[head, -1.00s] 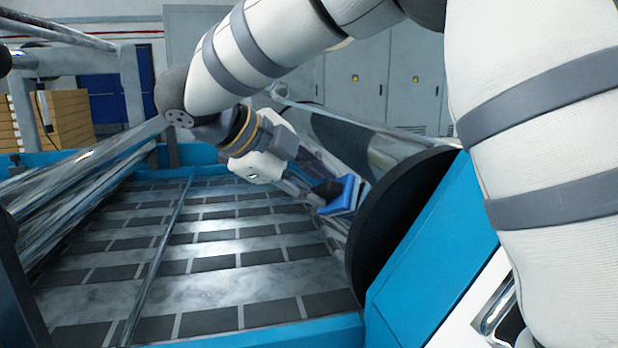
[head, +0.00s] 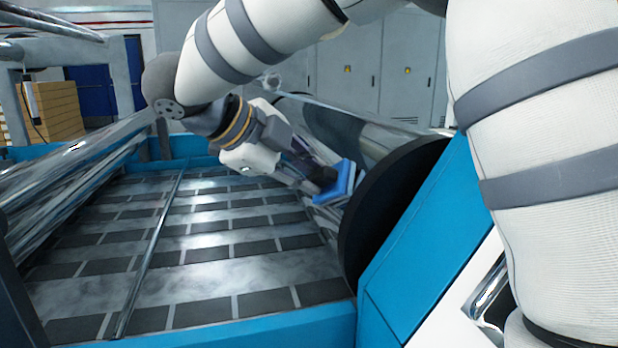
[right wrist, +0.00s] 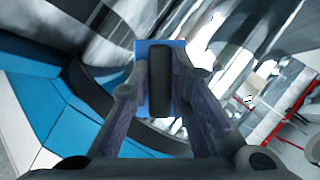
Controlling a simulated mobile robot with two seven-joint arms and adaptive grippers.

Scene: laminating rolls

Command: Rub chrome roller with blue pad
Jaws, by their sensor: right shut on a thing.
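The chrome roller (head: 375,136) lies on the right side of the machine, shiny, with a large black disc at its near end. The blue pad (head: 344,180) is at the roller's left side, close to the disc. My right gripper (head: 318,180) is shut on the pad's dark grip. In the right wrist view the blue pad (right wrist: 141,72) shows behind the dark grip, between the two fingers (right wrist: 158,90), with the shiny roller surface (right wrist: 100,35) beyond. The pad appears against the roller, but I cannot tell if it touches. My left gripper is not in view.
A black disc (head: 385,215) and blue machine side panel (head: 430,235) stand close right of the pad. Another shiny roller (head: 70,185) is on the left. A flat bed with dark tiles (head: 210,265) and a thin rod (head: 150,265) lies between. Grey cabinets stand behind.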

